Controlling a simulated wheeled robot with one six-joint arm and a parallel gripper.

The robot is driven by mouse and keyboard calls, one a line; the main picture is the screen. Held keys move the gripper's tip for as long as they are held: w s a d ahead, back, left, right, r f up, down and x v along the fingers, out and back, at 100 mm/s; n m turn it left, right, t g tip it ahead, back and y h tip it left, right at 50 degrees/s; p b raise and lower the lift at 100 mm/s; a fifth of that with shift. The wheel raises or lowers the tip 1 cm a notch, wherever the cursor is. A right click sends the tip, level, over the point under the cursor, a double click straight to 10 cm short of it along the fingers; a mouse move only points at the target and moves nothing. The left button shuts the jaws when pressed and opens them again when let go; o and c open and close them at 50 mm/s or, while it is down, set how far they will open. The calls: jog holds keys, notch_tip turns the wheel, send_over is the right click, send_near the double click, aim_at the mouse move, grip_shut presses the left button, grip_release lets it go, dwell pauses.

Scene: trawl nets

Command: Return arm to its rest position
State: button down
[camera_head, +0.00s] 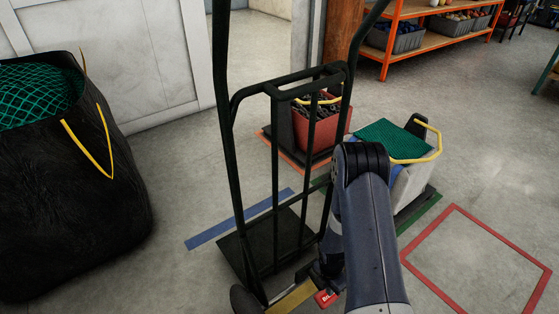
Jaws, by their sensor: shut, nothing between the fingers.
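My arm rises from the bottom edge, bends at a dark elbow and folds back down behind its own upper link. My gripper (322,279) shows only in part, as a small dark shape low beside the arm, close to the hand truck's lower right side. It is shut with nothing in it. Its fingertips are hard to make out.
A black hand truck (288,86) stands right in front. A black bag (70,190) with green net is at left. A red crate (322,133) and a pale crate (414,185) with green net stand behind. A red-outlined floor square (455,206) at right is empty.

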jog(key=shift+w+a+r, duration=0.1)
jog(key=shift+w+r, duration=0.1)
jog(key=shift+r, duration=0.3)
jog(key=shift+w+r, duration=0.15)
jog(key=shift+r, duration=0.35)
jog(key=shift+w+a+r+g+h, duration=0.2)
jog(key=shift+w+r+g+h, duration=0.15)
jog(key=shift+r+g, duration=0.15)
jog(key=shift+w+a+r+g+h, duration=0.2)
jog(key=shift+r+g+h, duration=0.15)
jog(key=shift+g, duration=0.25)
jog(key=p+v, duration=0.5)
jog(key=v, duration=1)
jog(key=shift+s+r+m, duration=0.3)
jog(key=shift+r+m, duration=0.1)
jog(key=shift+r, duration=0.15)
jog(key=shift+d, duration=0.1)
